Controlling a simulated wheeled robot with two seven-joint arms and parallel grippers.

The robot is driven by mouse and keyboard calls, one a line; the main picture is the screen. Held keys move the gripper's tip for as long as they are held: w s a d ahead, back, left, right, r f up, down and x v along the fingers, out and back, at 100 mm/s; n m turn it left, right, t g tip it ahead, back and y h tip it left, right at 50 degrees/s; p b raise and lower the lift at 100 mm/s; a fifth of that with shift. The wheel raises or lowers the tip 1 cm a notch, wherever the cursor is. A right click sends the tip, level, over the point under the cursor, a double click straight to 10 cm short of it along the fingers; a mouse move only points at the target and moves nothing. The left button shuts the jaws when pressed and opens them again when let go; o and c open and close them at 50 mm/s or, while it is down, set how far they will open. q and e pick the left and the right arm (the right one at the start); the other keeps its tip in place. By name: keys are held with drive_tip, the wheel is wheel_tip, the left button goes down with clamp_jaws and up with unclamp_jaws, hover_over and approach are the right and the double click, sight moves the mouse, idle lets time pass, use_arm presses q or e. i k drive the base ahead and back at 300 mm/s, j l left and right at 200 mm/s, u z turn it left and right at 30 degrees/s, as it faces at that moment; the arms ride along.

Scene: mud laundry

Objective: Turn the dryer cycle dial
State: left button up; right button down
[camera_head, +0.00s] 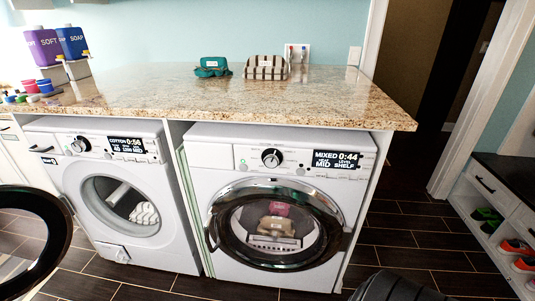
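The dryer (210,165) is the white front-loader right of centre under the counter. Its cycle dial (271,157) is a round black-and-silver knob in the middle of the control panel. The display (337,160) to the right of the dial reads MIXED 0:44, with MID and SHELF below. The round dryer door (275,265) has a dark, shiny rim and looks shut. Pink and tan items show through its glass. Nothing covers the dial. Neither of my grippers is in view.
A washer (70,160) stands to the left, its display reading COTTON 0:56. Its round door (50,205) hangs open at the left edge. The granite counter (150,95) overhangs both machines. A shoe shelf (475,195) stands at right. Dark tiled floor (405,235) lies between.

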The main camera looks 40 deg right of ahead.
sight(272, 158)
drive_tip(key=z, duration=1.45)
